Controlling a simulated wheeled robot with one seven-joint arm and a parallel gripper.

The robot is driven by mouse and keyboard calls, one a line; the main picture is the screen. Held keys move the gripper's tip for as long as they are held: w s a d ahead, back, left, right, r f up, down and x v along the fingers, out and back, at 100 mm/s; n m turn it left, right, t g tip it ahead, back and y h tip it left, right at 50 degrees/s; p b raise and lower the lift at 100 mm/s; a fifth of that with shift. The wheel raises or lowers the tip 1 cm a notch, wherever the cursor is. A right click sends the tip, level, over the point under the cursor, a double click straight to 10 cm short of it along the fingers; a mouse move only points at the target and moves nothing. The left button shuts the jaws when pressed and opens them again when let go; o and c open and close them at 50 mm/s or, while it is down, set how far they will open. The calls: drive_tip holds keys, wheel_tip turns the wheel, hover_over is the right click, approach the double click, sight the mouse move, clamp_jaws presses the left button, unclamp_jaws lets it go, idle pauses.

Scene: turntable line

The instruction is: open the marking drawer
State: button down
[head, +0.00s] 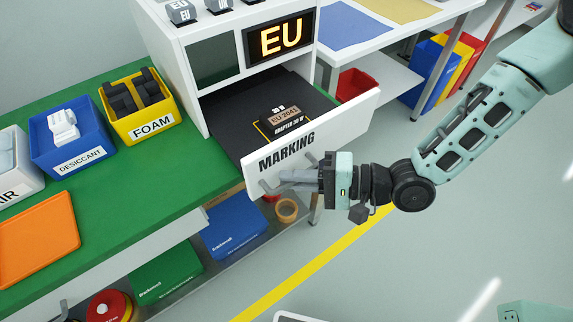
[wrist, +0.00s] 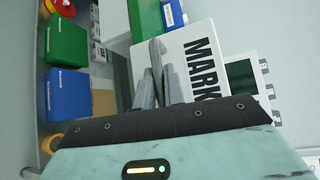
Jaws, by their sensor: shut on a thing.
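The marking drawer (head: 345,118) is a white-fronted drawer labelled MARKING, pulled out of the white cabinet (head: 176,62) in the head view. Inside on its dark floor lies a small box (head: 284,115) with an EU label and adapter text. My gripper (head: 285,181) is at the drawer front, its fingers shut on the grey bar handle (head: 266,187), which they partly hide. In the wrist view the fingers (wrist: 160,88) meet the handle (wrist: 157,55) beside the drawer's white front (wrist: 188,60) with its partly covered lettering.
A green bench (head: 200,178) holds the yellow FOAM bin (head: 136,129), the blue DESICCANT bin (head: 80,164) and an orange tray (head: 38,226). An EU display (head: 280,40) is above the drawer. Blue and green boxes and a tape roll (head: 287,210) sit on the shelf below. Floor in front is clear.

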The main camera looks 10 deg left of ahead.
drive_tip(key=shift+s+d, duration=0.5)
drive_tip(key=shift+d, duration=0.15)
drive_tip(key=c, duration=1.5)
unclamp_jaws()
drive_tip(key=d+r, duration=0.1)
drive_tip(key=d, duration=0.4)
drive_tip(key=w+d, duration=0.1)
drive_tip(key=d, duration=0.5)
drive_tip(key=d+r, duration=0.1)
drive_tip(key=d, duration=0.5)
drive_tip(key=shift+w+d+r, duration=0.1)
drive_tip(key=shift+w+r, duration=0.15)
drive_tip(key=shift+r, duration=0.05)
